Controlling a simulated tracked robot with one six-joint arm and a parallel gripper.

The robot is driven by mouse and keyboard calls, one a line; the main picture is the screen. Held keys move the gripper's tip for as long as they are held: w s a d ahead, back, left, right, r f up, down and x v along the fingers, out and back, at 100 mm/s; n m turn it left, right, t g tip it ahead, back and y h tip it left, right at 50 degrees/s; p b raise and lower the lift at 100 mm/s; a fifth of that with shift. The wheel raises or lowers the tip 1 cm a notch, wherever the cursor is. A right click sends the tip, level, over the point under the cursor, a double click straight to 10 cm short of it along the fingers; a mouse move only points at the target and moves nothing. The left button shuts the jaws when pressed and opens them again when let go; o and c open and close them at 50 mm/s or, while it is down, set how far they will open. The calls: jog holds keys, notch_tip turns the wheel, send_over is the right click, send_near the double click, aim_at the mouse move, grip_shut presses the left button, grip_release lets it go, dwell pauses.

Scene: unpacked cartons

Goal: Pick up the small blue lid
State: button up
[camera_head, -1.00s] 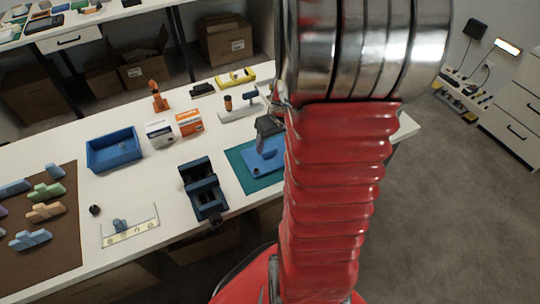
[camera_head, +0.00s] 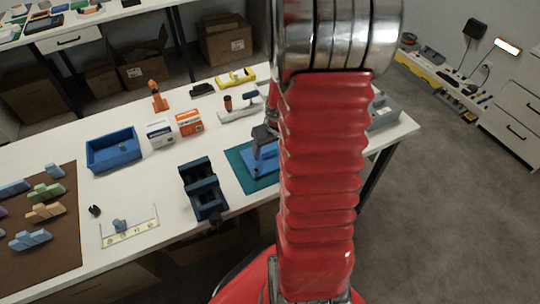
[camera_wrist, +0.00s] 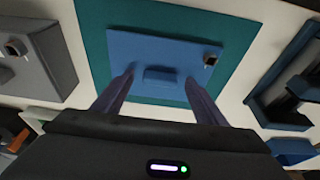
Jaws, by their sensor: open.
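The blue lid (camera_wrist: 150,48) is a flat blue plate with a small raised block on it. It lies on a teal mat (camera_wrist: 95,50) in the wrist view. My gripper (camera_wrist: 160,79) is open above the lid, its two dark fingers on either side of the raised block. I cannot tell whether the fingers touch the lid. In the head view the blue lid (camera_head: 262,163) shows in part, with my arm hiding its right side.
A dark blue vise-like block (camera_head: 203,190) stands left of the mat. A blue bin (camera_head: 113,150) and small boxes (camera_head: 189,122) are farther left. A grey box (camera_head: 384,112) is at the right end of the white table.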

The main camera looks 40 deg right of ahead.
aim_at(269, 152)
jog(key=shift+c, duration=0.3)
jog(key=c, duration=1.2)
jog(key=shift+o, duration=0.2)
jog(key=shift+r, duration=0.1)
notch_tip(269, 152, up, 10)
jog(key=shift+a, duration=0.15)
dwell(0.4)
